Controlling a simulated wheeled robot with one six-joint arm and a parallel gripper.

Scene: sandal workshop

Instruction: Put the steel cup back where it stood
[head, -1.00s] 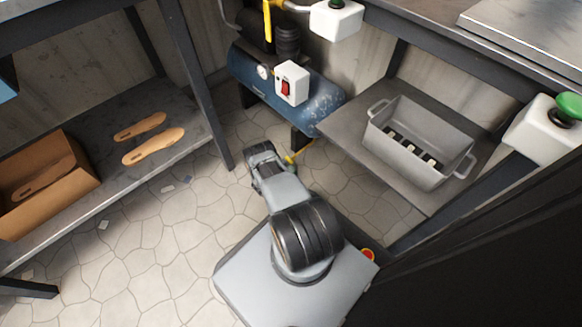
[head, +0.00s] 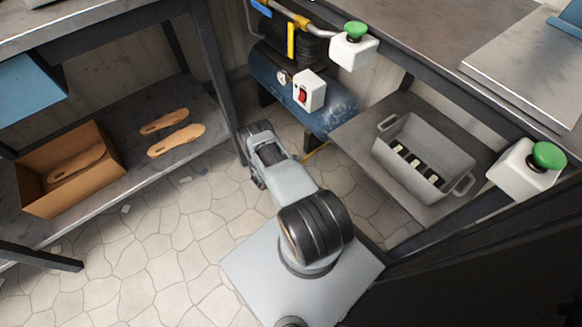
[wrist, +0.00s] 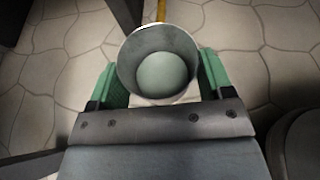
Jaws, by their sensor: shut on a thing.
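In the wrist view my gripper (wrist: 160,88) is shut on the steel cup (wrist: 133,75), with a green finger pad on either side of it. I look into the cup's round open mouth, and a pale round bottom shows inside. The cup is held over the pale stone floor; how high, I cannot tell. In the head view the cup and my gripper's fingers cannot be made out, with my arm in front of that area. I see no marked spot for the cup.
A blue compressor (head: 332,116) stands ahead, with a yellow hose (head: 316,151) near it. Right, a low shelf (head: 352,130) bears a grey metal bin (head: 405,165). Left, a shelf (head: 135,180) holds soles (head: 177,139) and a cardboard box (head: 40,202). The floor (head: 165,250) between is mostly clear.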

